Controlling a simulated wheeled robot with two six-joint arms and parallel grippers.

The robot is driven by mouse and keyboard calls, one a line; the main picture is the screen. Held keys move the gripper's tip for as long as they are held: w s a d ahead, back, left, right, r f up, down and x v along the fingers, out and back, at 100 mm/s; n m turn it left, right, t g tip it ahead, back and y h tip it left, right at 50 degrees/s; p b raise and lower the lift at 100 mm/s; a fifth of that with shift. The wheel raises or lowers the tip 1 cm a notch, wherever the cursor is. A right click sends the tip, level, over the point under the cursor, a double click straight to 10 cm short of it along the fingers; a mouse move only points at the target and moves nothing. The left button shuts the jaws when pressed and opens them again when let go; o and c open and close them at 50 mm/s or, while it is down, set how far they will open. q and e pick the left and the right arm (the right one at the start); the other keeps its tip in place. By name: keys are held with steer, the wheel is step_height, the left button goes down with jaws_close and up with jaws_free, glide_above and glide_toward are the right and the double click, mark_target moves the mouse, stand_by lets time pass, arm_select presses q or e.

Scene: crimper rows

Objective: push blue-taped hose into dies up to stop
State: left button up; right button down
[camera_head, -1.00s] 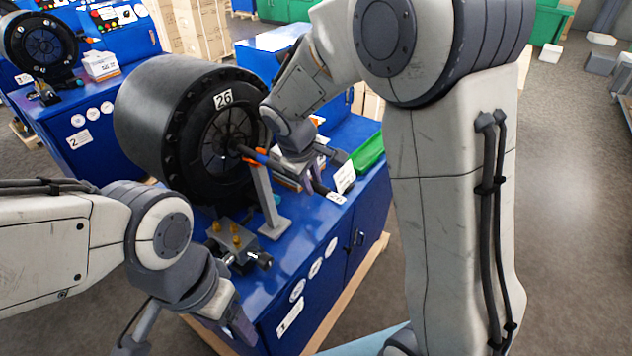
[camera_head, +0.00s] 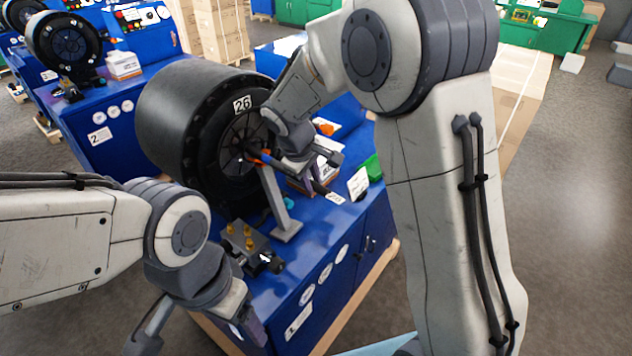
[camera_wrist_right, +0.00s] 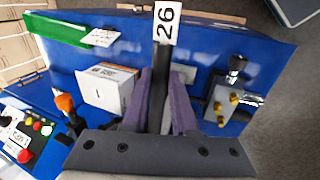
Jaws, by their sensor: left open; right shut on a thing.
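The crimper (camera_head: 165,120) is a large black drum labelled 26, with a ring of dies (camera_head: 232,150) in its face. My right gripper (camera_head: 318,172) is shut on a dark hose (camera_wrist_right: 158,95) in front of the dies. In the head view the blue tape (camera_head: 263,154) shows close to the die opening, beside an orange part at the top of a grey stand (camera_head: 280,205). My wrist hides some of the hose, and I cannot tell whether its tip touches the stop. A tag (camera_wrist_right: 166,22) reading 26 is at the hose in the wrist view. My left gripper (camera_head: 200,335) is open and empty, low at the left.
A block with brass fittings (camera_head: 245,242) sits on the blue bench (camera_head: 290,275) in front of the drum. A white box (camera_wrist_right: 108,88) and a green tray (camera_wrist_right: 58,28) lie near the hose. Another crimper (camera_head: 65,45) stands behind at the left.

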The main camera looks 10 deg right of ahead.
steer(key=shift+w+a+r+p, duration=0.1)
steer(key=shift+w+a+p, duration=0.25)
steer(key=shift+w+a, duration=0.5)
steer(key=shift+w+d, duration=0.1)
steer(key=shift+d, duration=0.05)
steer(key=shift+r+p, duration=0.15)
steer(key=shift+p, duration=0.55)
steer(key=shift+g, duration=0.3)
steer(key=c, duration=0.6)
jaws_free()
steer(key=shift+o, duration=0.2)
steer(key=o, duration=0.6)
steer(key=shift+c, duration=0.2)
